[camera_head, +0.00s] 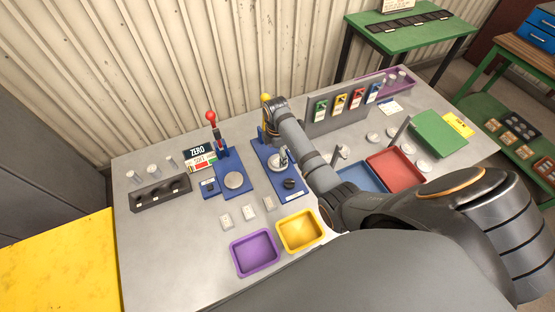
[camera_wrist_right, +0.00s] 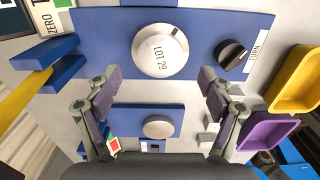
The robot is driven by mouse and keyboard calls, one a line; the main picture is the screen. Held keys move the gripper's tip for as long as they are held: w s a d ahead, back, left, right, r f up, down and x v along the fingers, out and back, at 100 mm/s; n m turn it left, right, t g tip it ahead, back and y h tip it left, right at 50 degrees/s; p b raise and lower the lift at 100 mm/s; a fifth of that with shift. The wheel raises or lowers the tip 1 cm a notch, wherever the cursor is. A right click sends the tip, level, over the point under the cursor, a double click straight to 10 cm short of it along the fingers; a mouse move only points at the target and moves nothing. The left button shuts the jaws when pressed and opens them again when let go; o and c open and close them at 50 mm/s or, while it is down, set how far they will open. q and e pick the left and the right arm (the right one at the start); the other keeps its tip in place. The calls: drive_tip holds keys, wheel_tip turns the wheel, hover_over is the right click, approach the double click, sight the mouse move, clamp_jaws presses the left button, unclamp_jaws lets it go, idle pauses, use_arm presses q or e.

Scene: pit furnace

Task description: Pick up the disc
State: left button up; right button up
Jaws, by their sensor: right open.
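A silver disc marked "LOT 29" (camera_wrist_right: 160,50) lies on a blue base plate (camera_wrist_right: 95,20) in the right wrist view. In the head view this disc (camera_head: 275,164) is partly hidden by my right gripper (camera_head: 283,156). In the right wrist view my right gripper (camera_wrist_right: 158,80) is open and empty, its fingers apart on either side, with the disc in front of them. A second, plain round plate (camera_wrist_right: 158,127) sits on another blue base, also seen in the head view (camera_head: 234,180). My left gripper is not in view.
A black knob (camera_head: 289,184) sits beside the disc on the same base. A red-knobbed lever (camera_head: 211,117) stands to the left. Yellow (camera_head: 318,241) and purple (camera_head: 234,245) trays lie nearer. Grey table space (camera_head: 165,235) is clear at the front left.

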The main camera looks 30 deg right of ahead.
sight(277, 160)
wheel_tip(277, 160, down, 3)
drive_tip(key=shift+s+f, duration=0.1)
clamp_jaws()
wheel_tip(277, 160, up, 3)
drive_tip(key=shift+r, duration=0.1)
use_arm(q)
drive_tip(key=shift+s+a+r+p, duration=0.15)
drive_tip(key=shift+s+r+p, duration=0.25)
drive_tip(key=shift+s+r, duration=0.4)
use_arm(e)
drive_tip(key=s+a+r, duration=0.6)
drive_tip(key=s+r, duration=0.4)
drive_tip(key=s, duration=0.2)
drive_tip(key=shift+a, duration=0.35)
